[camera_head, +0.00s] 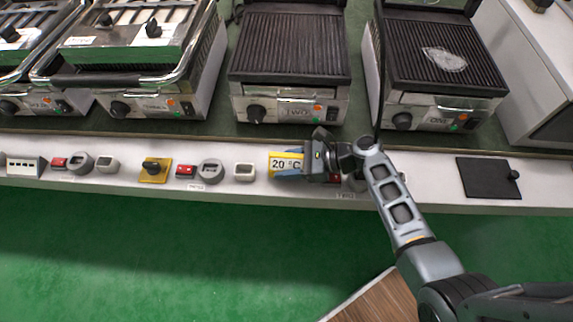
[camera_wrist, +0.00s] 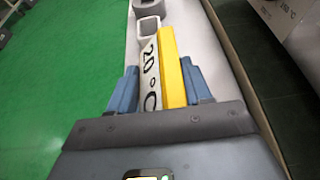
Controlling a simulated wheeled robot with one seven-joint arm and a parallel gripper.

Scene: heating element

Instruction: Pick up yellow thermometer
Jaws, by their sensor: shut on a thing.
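The yellow thermometer (camera_head: 272,161) has a white face reading "20 °C". It is at the front ledge, in the middle of the head view. My gripper (camera_head: 290,165) is shut on it, with the blue fingers on either side. In the wrist view the thermometer (camera_wrist: 170,65) points away from my gripper (camera_wrist: 160,88), its yellow edge and white face both showing between the blue fingers. Its near end is hidden by the gripper body. I cannot tell whether it touches the ledge.
The white ledge (camera_head: 220,185) carries a grey square socket (camera_head: 244,172), a round grey piece (camera_head: 210,171), red buttons (camera_head: 185,171) and a yellow plate with a black knob (camera_head: 154,170). Contact grills (camera_head: 290,60) stand behind. A black plate (camera_head: 488,178) lies at right. Green floor (camera_head: 150,250) is clear in front.

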